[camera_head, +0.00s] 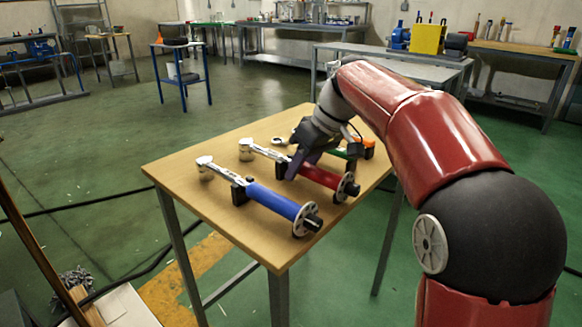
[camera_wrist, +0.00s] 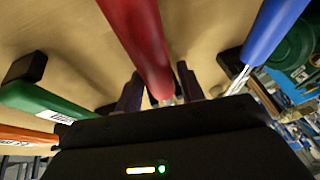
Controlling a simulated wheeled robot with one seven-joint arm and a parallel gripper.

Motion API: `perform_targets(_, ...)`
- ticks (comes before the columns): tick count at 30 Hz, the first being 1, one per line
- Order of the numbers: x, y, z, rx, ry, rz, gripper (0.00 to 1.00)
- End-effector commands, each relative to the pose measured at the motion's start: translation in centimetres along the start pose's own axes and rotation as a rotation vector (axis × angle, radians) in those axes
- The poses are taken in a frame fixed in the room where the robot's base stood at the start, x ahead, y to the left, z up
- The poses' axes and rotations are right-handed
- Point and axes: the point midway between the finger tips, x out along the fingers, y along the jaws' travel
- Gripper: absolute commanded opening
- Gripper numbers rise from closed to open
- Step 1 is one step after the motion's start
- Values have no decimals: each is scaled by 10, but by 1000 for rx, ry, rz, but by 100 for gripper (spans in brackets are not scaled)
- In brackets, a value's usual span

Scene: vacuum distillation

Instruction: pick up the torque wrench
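A torque wrench with a red handle (camera_head: 322,177) lies across the wooden table, its metal head to the left and a round end piece to the right. A similar wrench with a blue handle (camera_head: 272,201) lies nearer, roughly parallel. My gripper (camera_head: 294,168) reaches down over the red wrench, where the handle meets the metal shaft. In the wrist view, the red handle (camera_wrist: 143,40) runs between the fingers of my gripper (camera_wrist: 160,92). The fingers look apart, one on each side of it. Their tips are dark and partly hidden, so contact is unclear.
A green-handled tool (camera_wrist: 45,103) and an orange one (camera_wrist: 28,135) lie on the red wrench's far side, partly hidden by my arm in the head view. Dark supports hold the wrenches above the wooden table (camera_head: 190,172). Its front left corner is bare.

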Motion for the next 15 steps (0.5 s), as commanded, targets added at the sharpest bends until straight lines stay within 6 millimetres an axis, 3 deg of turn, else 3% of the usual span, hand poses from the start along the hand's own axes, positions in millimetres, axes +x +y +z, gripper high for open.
perform_targets(8, 5, 0, 0, 0, 0, 0, 38)
perform_targets(15, 5, 0, 0, 0, 0, 0, 10)
